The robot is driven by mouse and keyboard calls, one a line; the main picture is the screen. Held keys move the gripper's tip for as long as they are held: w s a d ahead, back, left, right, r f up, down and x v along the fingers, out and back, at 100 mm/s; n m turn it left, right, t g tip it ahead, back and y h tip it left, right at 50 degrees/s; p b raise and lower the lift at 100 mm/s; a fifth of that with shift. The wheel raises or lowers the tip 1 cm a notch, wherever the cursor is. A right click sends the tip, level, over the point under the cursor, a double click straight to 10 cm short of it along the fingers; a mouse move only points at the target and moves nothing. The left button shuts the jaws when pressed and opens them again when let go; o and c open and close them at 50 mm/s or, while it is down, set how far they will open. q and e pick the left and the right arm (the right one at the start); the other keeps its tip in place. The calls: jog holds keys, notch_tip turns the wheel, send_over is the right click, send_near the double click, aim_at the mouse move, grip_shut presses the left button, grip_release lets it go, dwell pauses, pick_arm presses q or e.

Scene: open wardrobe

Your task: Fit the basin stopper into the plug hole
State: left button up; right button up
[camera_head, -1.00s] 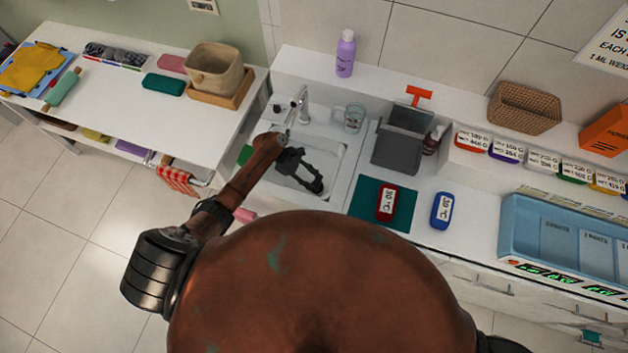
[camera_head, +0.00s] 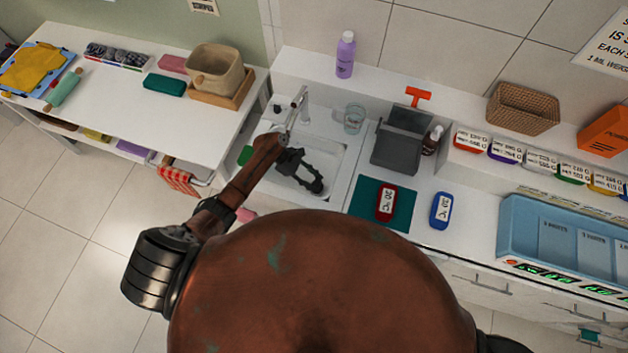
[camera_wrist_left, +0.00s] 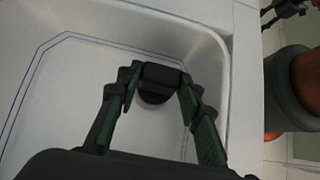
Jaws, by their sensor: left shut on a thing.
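My left gripper (camera_head: 316,187) is low in the white sink basin (camera_head: 338,160), near its middle. In the left wrist view my left gripper (camera_wrist_left: 158,80) is shut on a dark piece with a rounded lower edge, which I take to be the basin stopper (camera_wrist_left: 155,97). The stopper sits between the fingertips, over or against the pale basin floor; I cannot tell if it touches. The plug hole is not visible in either view. A dark claw-like part (camera_wrist_left: 284,10) at the wrist view's upper right may be my right gripper; its state is unclear.
A tap (camera_head: 297,107) stands at the basin's back left, with a glass (camera_head: 354,119) behind the basin. The basin walls surround my gripper closely.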

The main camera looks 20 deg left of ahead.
dwell(0.4)
pick_arm(q)
jog(key=shift+r+p, duration=0.1)
jog(key=shift+p, duration=0.25)
dwell(0.6)
jog(key=shift+f+b, duration=0.85)
jog(key=shift+f, duration=0.4)
jog(key=o, duration=1.3)
jog(key=shift+c, duration=0.2)
jog(key=shift+a, duration=0.1)
jog(key=v, duration=1.2)
